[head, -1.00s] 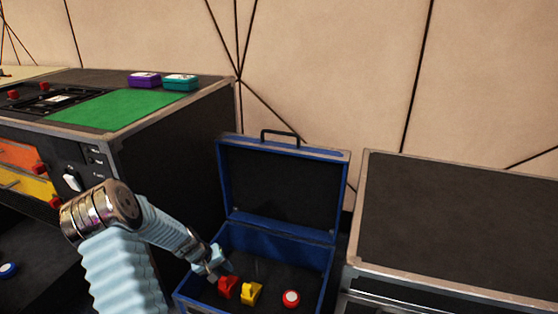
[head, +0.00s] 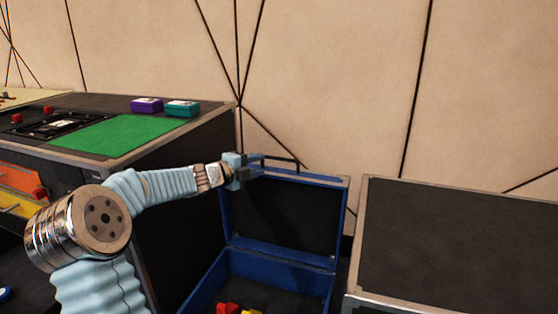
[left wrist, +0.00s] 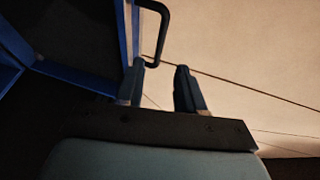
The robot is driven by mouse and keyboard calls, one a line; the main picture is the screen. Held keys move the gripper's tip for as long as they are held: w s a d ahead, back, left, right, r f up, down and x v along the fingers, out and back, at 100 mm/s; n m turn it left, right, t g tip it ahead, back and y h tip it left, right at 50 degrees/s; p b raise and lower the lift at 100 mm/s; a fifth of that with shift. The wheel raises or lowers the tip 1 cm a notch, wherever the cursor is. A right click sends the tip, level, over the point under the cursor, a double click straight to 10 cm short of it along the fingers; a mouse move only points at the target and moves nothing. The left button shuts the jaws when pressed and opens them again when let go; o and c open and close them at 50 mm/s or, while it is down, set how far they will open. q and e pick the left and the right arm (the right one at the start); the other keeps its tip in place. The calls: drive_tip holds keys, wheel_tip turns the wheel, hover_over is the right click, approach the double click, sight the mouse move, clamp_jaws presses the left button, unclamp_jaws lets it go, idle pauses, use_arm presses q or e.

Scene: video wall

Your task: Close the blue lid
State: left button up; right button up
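The blue lid (head: 283,215) stands upright and open at the back of the blue case (head: 275,268), its dark inner face toward me. A black handle (head: 283,160) sits on the lid's top edge. My left gripper (head: 252,168) is at the top left of the lid, beside the handle's left end. In the left wrist view its two fingers (left wrist: 162,82) are apart, with the lid's blue edge (left wrist: 127,35) and the handle (left wrist: 160,30) just beyond the left finger. Nothing shows between the fingers. My right gripper is out of view.
A red piece (head: 227,308) and a yellow piece (head: 251,311) lie in the case. A black cabinet (head: 455,240) stands to the right. A console with a green mat (head: 115,132) and purple (head: 146,105) and teal (head: 182,108) boxes stands left. The wall is behind.

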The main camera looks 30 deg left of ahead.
sight(278, 159)
use_arm(q)
drive_tip(key=p+x, duration=0.1)
drive_tip(key=x, duration=0.9)
drive_tip(key=shift+w+f, duration=0.1)
drive_tip(key=shift+w, duration=0.05)
clamp_jaws()
